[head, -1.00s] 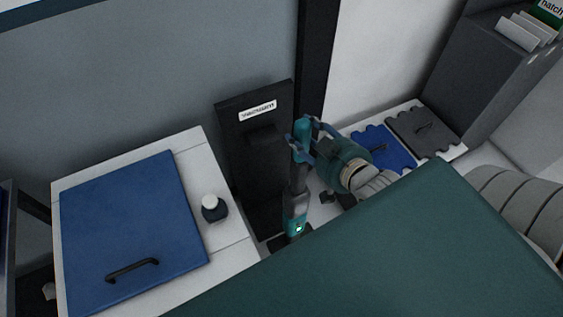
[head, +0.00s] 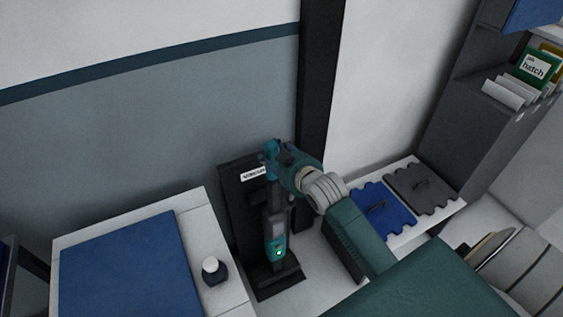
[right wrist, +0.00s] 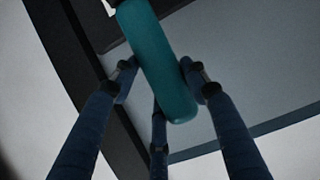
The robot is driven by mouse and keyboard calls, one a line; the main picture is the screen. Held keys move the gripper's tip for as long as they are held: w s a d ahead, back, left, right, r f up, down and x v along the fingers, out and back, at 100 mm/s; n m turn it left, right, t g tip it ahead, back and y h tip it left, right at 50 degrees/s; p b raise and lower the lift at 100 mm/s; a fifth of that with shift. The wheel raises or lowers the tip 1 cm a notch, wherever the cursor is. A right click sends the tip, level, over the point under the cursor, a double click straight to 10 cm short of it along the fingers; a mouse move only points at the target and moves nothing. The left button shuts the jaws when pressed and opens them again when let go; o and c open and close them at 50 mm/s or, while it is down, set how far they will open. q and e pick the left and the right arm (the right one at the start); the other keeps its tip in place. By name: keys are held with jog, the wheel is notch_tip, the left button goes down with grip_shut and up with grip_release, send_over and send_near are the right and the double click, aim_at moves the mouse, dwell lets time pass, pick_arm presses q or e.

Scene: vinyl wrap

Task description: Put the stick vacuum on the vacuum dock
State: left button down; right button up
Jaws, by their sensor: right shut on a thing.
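The stick vacuum (head: 276,240) is upright, teal and dark grey, with a small lit spot on its body. My right gripper (head: 272,153) is shut on its teal handle at the top. In the right wrist view the handle (right wrist: 160,65) lies between my blue fingers. The vacuum dock (head: 232,190) is a black upright panel with a white label, against the grey wall, with a dark base on the floor. The vacuum stands in front of the panel, its lower end over the base. I cannot tell whether it touches the dock. My left gripper is out of view.
A white cabinet with a blue lid (head: 125,268) stands left of the dock, with a small white-capped dark bottle (head: 214,270) on it. Blue (head: 380,212) and grey (head: 422,188) notched panels lie to the right. A dark shelf unit (head: 470,125) stands at the far right.

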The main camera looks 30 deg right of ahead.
jog(key=shift+w+r, duration=0.45)
jog(key=shift+w, duration=0.35)
jog(key=shift+f+p, duration=0.35)
jog(key=shift+f, duration=2.8)
jog(key=shift+w+f, duration=0.2)
jog(key=shift+f, duration=0.25)
jog(key=o, duration=1.1)
jog(key=shift+s+f, duration=0.2)
jog(key=shift+f, duration=0.2)
jog(key=o, duration=0.3)
jog(key=shift+r, duration=0.1)
jog(key=v, duration=1.2)
jog(key=shift+d, duration=0.1)
